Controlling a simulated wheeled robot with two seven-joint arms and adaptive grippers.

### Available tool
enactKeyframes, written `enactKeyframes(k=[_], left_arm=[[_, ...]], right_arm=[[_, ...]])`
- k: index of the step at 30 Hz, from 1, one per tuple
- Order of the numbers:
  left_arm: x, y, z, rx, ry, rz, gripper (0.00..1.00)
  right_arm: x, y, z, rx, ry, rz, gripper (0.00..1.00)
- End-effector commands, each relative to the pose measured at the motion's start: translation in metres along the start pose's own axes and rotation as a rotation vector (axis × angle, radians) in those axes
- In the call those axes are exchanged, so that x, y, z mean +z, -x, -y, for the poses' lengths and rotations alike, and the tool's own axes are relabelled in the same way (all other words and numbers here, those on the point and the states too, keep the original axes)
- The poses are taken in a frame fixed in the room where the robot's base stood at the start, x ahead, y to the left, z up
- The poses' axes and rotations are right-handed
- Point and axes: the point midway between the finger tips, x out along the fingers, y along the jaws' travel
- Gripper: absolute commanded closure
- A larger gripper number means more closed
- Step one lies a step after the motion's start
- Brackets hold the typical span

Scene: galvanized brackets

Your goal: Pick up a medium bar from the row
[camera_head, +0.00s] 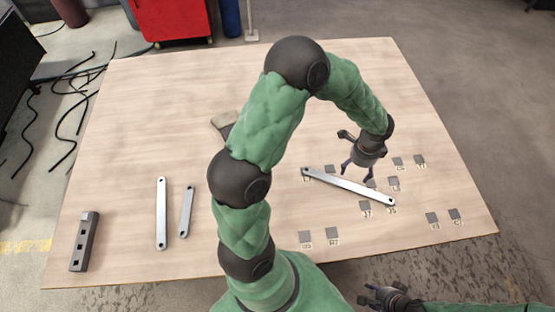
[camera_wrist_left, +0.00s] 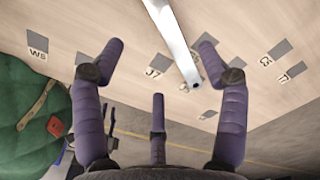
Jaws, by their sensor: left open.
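Two silver bars lie side by side at the left of the table in the head view: a longer bar (camera_head: 161,213) and a shorter bar (camera_head: 186,212). A third silver bar (camera_head: 347,187), long with holed ends, lies slanted among grey marker squares at the right; it also shows in the left wrist view (camera_wrist_left: 173,38). My left gripper (camera_head: 357,172) is open and empty above this slanted bar. In the left wrist view the bar's holed end points between its spread purple fingers (camera_wrist_left: 158,75). My right gripper (camera_head: 372,294) is low, in front of the table's edge, and appears empty.
Another small piece (camera_head: 223,124) is partly hidden behind my left arm. Labelled grey squares (camera_head: 433,218) dot the right side. The wooden table (camera_head: 130,110) is clear at the back left.

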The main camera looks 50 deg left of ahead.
Motion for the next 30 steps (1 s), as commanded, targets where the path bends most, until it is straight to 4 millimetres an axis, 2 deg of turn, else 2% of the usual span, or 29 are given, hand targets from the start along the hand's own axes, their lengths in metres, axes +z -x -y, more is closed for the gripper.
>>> enactKeyframes(k=[5,8,11,16,20,26,30], left_arm=[[0.004,-0.001,0.001,0.004,0.011,-0.001,0.26],[0.021,-0.004,0.004,0.022,0.064,-0.006,0.26],[0.054,-0.011,0.008,0.054,0.165,-0.019,0.26],[0.127,-0.026,0.008,0.114,0.393,-0.048,0.26],[0.182,-0.036,0.0,0.148,0.57,-0.07,0.26],[0.266,-0.046,-0.023,0.178,0.844,-0.098,0.26],[0.324,-0.051,-0.048,0.184,1.04,-0.11,0.26]], right_arm=[[0.0,0.001,0.0,0.0,0.0,0.0,0.6],[0.0,0.003,0.001,0.0,0.0,0.0,0.6],[0.0,0.007,0.002,0.0,0.0,0.0,0.6],[0.001,0.015,0.005,0.0,0.0,0.0,0.6],[0.001,0.02,0.007,0.0,0.0,0.0,0.6],[0.001,0.029,0.01,0.0,0.0,0.0,0.6],[0.001,0.035,0.012,0.0,0.0,0.0,0.6]])
